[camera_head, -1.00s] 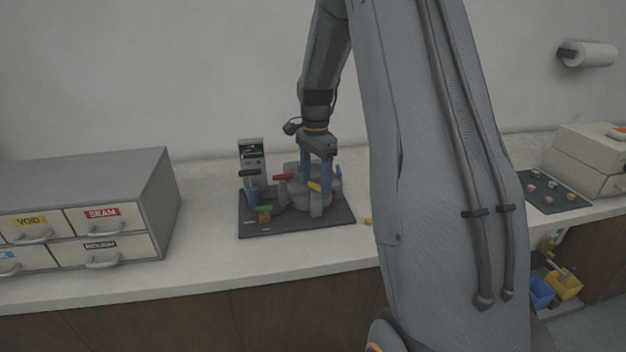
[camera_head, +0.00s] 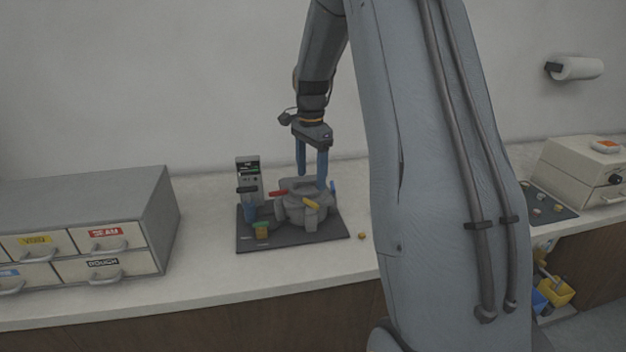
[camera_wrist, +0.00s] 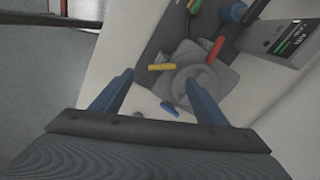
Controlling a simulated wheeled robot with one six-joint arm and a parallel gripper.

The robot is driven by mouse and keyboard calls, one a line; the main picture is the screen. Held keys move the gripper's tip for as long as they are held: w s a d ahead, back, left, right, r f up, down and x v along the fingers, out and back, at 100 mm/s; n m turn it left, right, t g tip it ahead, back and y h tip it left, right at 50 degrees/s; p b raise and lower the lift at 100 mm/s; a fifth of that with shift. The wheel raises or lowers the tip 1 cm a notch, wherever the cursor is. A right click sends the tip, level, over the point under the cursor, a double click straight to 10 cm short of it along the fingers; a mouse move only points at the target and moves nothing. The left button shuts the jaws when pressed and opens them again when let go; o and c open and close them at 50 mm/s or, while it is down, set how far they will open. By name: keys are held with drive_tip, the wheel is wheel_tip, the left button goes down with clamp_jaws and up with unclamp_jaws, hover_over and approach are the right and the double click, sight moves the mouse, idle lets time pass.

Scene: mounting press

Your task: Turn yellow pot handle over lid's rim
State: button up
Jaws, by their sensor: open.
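The yellow pot handle (camera_head: 310,203) sticks out at the front of the grey round press pot (camera_head: 295,218) on the dark base plate. In the wrist view the yellow handle (camera_wrist: 162,67) lies at the pot's near left edge, between and beyond my fingertips. A red handle (camera_head: 279,192) is at the pot's left side, and a blue one (camera_head: 333,186) at its right. My gripper (camera_head: 312,181) is open and empty, pointing down above the pot's back; it also shows in the wrist view (camera_wrist: 160,82). Whether a finger touches the pot I cannot tell.
A small control box (camera_head: 248,181) stands on the dark plate (camera_head: 290,240) left of the pot. A grey drawer cabinet (camera_head: 80,215) stands at left. A small orange-yellow piece (camera_head: 362,236) lies on the bare counter to the plate's right. My arm hides the counter's middle right.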

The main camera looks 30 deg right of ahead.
drive_tip(key=shift+w+r, duration=0.15)
drive_tip(key=shift+r, duration=0.05)
drive_tip(key=shift+p, duration=0.3)
wheel_tip(320, 180, up, 8)
drive_tip(key=b, duration=0.2)
drive_tip(key=shift+b, duration=0.4)
